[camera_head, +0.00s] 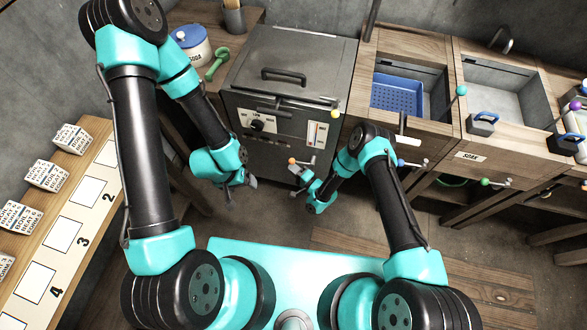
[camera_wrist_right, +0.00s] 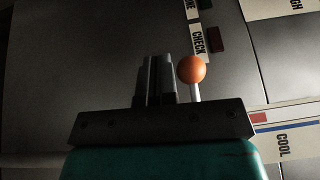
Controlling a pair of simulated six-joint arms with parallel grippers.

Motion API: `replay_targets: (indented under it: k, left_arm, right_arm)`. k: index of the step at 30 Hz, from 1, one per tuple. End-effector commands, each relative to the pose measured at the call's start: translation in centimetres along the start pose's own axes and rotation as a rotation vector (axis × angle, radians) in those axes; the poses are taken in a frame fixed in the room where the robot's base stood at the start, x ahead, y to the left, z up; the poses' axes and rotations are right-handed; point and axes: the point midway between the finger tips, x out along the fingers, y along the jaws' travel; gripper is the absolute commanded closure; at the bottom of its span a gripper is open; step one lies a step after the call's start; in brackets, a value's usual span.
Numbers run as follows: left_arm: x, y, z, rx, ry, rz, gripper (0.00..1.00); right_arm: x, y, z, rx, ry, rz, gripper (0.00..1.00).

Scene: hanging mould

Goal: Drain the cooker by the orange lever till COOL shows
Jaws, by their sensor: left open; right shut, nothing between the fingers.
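The cooker (camera_head: 290,65) is a grey metal box with a closed, handled lid at the back centre. Its orange lever (camera_head: 292,161) sticks out low on the front; the orange ball on a pale stem also shows in the right wrist view (camera_wrist_right: 191,69). My right gripper (camera_head: 298,174) is shut and empty, close at the lever. In the wrist view its fingers (camera_wrist_right: 157,80) stand just left of the ball; I cannot tell whether they touch. A COOL label (camera_wrist_right: 283,147) and a CHECK label (camera_wrist_right: 198,39) show there. My left gripper (camera_head: 243,184) is open and empty, left of the lever.
The cooker's panel has a black knob (camera_head: 257,125) and an upright gauge (camera_head: 317,134). A sink with a blue basket (camera_head: 397,95) is right. Floor between my arms is clear.

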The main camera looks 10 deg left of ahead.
Motion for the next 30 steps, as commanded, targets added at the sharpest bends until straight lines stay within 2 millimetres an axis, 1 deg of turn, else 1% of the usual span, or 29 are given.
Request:
replay_targets:
  k: [4,8,18,24,27,30]
  left_arm:
    - [0.0,0.0,0.0,0.0,0.0,0.0,0.2]
    - [0.0,0.0,0.0,0.0,0.0,0.0,0.2]
    - [0.0,0.0,0.0,0.0,0.0,0.0,0.2]
    - [0.0,0.0,0.0,0.0,0.0,0.0,0.2]
    - [0.0,0.0,0.0,0.0,0.0,0.0,0.2]
    - [0.0,0.0,0.0,0.0,0.0,0.0,0.2]
  right_arm:
    - [-0.6,0.9,0.3,0.001,0.001,0.001,1.0]
    - [-1.5,2.4,0.8,0.002,0.001,0.001,1.0]
    - [-4.9,7.6,2.4,0.003,0.002,0.001,1.0]
    - [-6.6,10.2,3.2,0.002,0.001,0.001,1.0]
    - [-7.0,10.9,3.4,0.001,-0.001,0.0,1.0]
    - [-7.3,11.2,3.5,0.001,-0.001,0.0,1.0]
